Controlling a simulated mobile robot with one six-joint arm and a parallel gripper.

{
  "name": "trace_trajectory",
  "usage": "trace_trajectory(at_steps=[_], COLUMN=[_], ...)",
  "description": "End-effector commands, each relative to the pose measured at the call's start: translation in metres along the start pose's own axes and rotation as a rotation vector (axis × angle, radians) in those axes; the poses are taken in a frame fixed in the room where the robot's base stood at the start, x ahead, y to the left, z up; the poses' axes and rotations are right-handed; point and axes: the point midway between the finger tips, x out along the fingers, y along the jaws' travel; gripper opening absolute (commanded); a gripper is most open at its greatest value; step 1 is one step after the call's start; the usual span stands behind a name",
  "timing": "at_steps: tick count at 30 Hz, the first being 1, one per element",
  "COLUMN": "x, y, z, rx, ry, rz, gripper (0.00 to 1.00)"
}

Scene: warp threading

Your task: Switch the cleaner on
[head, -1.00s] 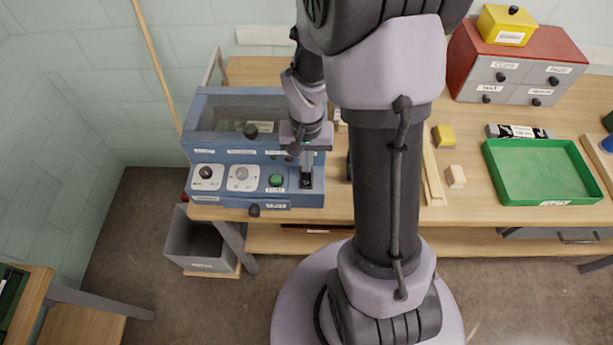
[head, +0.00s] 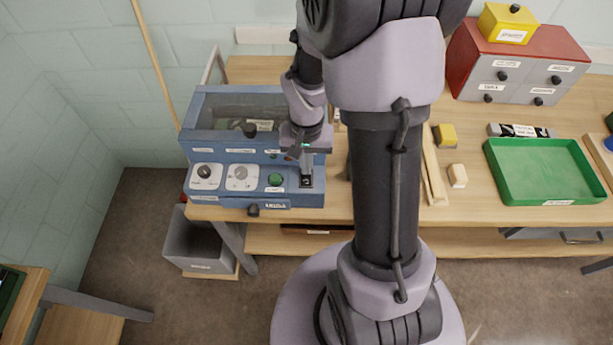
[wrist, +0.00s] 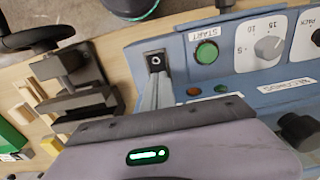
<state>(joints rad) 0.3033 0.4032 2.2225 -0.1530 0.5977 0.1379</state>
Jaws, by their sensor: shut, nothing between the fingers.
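The cleaner is a blue bench machine (head: 200,148) with a clear lid, at the left end of the bench. Its sloped front panel has a green START button (wrist: 206,53), also seen in the head view (head: 275,180), and dials to one side of it. A small black switch (wrist: 155,60) marked with a white ring sits beside the button; it also shows in the head view (head: 306,182). My gripper (wrist: 154,82) is shut and empty, its fingertips right at the switch. I cannot tell whether they touch it. The gripper also shows in the head view (head: 306,170).
Two small lamps, brownish red (wrist: 193,92) and green (wrist: 221,88), sit on the panel; neither clearly glows. A black knob (wrist: 299,130) sticks out nearby. A dark clamp-like fixture (wrist: 75,85) stands beside the machine. A green tray (head: 540,170) lies far right; a grey bin (head: 200,245) stands below.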

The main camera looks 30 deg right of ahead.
Motion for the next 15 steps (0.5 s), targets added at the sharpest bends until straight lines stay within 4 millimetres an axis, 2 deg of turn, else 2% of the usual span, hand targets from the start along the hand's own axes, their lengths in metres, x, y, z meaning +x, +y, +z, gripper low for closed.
trace_trajectory(at_steps=[9, 15], x=[0.003, -0.015], y=[0.000, 0.000], z=[0.000, 0.000], rx=[0.000, 0.001], ry=[-0.001, -0.001], rz=[0.000, 0.000], gripper=[0.00, 0.00])
